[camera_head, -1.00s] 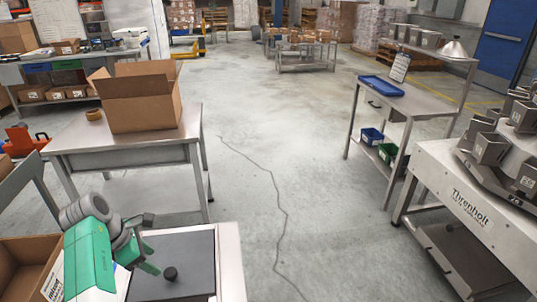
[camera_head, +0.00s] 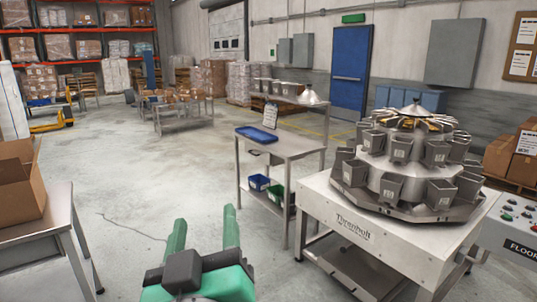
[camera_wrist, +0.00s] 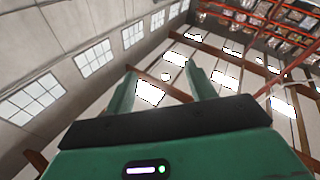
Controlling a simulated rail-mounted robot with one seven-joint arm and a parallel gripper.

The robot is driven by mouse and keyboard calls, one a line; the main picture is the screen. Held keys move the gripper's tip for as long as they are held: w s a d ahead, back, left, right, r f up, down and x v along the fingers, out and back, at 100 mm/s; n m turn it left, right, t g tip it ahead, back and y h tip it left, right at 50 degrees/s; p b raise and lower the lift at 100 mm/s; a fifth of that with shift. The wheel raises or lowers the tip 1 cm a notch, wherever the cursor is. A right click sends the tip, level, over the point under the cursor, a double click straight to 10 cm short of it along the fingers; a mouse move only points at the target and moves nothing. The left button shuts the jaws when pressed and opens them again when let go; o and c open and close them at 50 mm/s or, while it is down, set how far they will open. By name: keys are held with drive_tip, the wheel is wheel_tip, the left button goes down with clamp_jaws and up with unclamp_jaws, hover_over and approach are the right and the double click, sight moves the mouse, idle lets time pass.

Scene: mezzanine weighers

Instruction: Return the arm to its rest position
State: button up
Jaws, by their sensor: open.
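My gripper (camera_head: 204,236) is in the lower middle of the head view, with its two green fingers raised and spread apart. Nothing is between them. In the wrist view my gripper (camera_wrist: 158,92) is also open and empty, and it points up toward the roof and high wall windows. No object touches the fingers in either view. The rest of my arm is mostly out of the frame below.
A steel weigher stand (camera_head: 345,195) with a tiered multi-head weigher (camera_head: 384,189) is on the right. A steel bench (camera_head: 295,148) with a blue tray (camera_head: 256,133) stands behind the gripper. A table (camera_head: 55,212) with a cardboard box (camera_head: 22,190) is at left. Open floor (camera_head: 150,165) lies between.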

drive_tip(key=s+d+r+m+t+h+p, duration=0.4)
drive_tip(key=s+d+r+m+t, duration=0.15)
drive_tip(key=s+d+r, duration=0.65)
wheel_tip(320, 180, up, 34)
drive_tip(key=a+p, duration=0.2)
drive_tip(key=p, duration=3.2)
drive_tip(key=shift+s+g+y, duration=0.25)
drive_tip(key=shift+g+y, duration=0.15)
drive_tip(key=shift+g, duration=0.05)
drive_tip(key=shift+f, duration=0.2)
